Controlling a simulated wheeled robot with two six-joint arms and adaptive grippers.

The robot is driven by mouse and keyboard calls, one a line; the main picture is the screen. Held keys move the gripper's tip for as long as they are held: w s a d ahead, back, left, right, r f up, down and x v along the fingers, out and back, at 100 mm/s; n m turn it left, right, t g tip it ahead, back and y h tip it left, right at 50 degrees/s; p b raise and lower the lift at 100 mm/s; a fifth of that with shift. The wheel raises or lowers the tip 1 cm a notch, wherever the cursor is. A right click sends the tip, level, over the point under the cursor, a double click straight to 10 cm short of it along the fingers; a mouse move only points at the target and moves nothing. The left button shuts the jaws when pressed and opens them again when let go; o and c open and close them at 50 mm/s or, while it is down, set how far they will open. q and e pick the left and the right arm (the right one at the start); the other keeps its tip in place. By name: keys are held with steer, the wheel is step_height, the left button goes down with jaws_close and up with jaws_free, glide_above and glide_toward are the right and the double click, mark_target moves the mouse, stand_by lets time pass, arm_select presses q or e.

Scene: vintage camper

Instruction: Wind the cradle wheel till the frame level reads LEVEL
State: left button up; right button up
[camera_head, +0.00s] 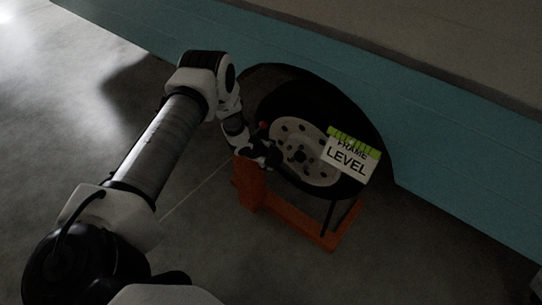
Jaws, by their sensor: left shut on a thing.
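The frame level (347,155) is a white card with a green top strip, at the right side of the wheel; it reads "FRAME LEVEL". The orange cradle (288,217) stands on the floor under the camper's tyre. My left gripper (265,142) is at the cradle's upper left, by the left edge of the wheel rim. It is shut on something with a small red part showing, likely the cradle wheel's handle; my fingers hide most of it. The cradle wheel itself cannot be made out clearly. My right gripper is not in view.
The camper's teal side (450,205) runs diagonally across the right, with a dark wheel arch around the tyre (350,110) and pale rim (290,125). Grey concrete floor lies open in front and to the left. A thin pale line crosses the floor left of the cradle.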

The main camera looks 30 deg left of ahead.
arm_select(q)
steer(key=shift+w+m, duration=0.1)
steer(key=shift+m, duration=1)
steer(key=o, duration=1.2)
steer(key=shift+d, duration=0.1)
steer(key=shift+c, duration=0.2)
steer(key=v, duration=1.2)
steer(key=shift+w, duration=0.15)
